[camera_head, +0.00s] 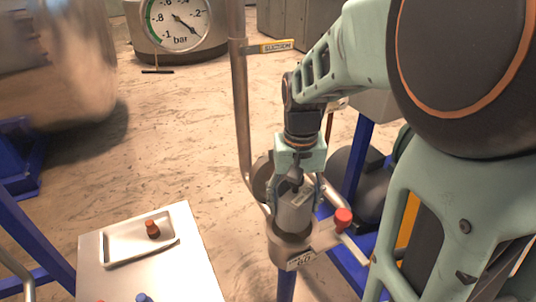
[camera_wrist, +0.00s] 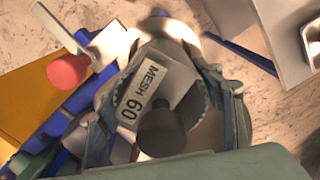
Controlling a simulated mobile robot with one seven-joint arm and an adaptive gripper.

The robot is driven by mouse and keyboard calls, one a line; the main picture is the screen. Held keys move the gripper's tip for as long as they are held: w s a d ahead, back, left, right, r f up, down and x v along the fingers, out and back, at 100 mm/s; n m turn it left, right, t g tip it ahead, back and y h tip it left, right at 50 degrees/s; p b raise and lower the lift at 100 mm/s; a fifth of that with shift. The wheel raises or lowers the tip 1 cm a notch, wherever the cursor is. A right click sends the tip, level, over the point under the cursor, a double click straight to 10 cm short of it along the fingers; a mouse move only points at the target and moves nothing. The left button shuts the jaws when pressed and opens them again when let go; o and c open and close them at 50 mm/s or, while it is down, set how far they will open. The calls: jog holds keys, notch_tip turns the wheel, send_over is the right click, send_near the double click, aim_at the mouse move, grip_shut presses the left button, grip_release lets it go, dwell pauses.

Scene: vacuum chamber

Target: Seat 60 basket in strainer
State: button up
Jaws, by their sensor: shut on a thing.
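The grey cylindrical basket (camera_head: 294,212) is upright between the fingers of my gripper (camera_head: 297,188). In the wrist view its top carries a tag (camera_wrist: 145,88) reading MESH 60 and a dark round knob (camera_wrist: 161,132). My gripper is shut on the basket, with a finger on each side. The strainer (camera_head: 291,245) is a round metal body with an open top and a front label that seems to read 60. The basket's lower end is at the strainer's mouth and looks partly inside it. Its depth and any contact with the rim cannot be told.
A red knob (camera_head: 343,217) on a metal arm stands right beside the strainer. A vertical pipe (camera_head: 241,110) with a yellow tag rises behind it. At left, a metal table (camera_head: 190,262) bears a shallow tray (camera_head: 112,258) with a small red-brown piece. Blue frame legs surround the strainer.

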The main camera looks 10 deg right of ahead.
notch_tip(320, 180, down, 5)
jog(key=shift+f, duration=0.1)
dwell(0.4)
jog(key=shift+f+b, duration=0.5)
jog(key=shift+b, duration=0.1)
jog(key=o, duration=1.4)
jog(key=shift+f, duration=0.1)
jog(key=shift+o, duration=0.2)
notch_tip(320, 180, up, 13)
jog(key=shift+r+p, duration=0.2)
jog(key=shift+p, duration=0.65)
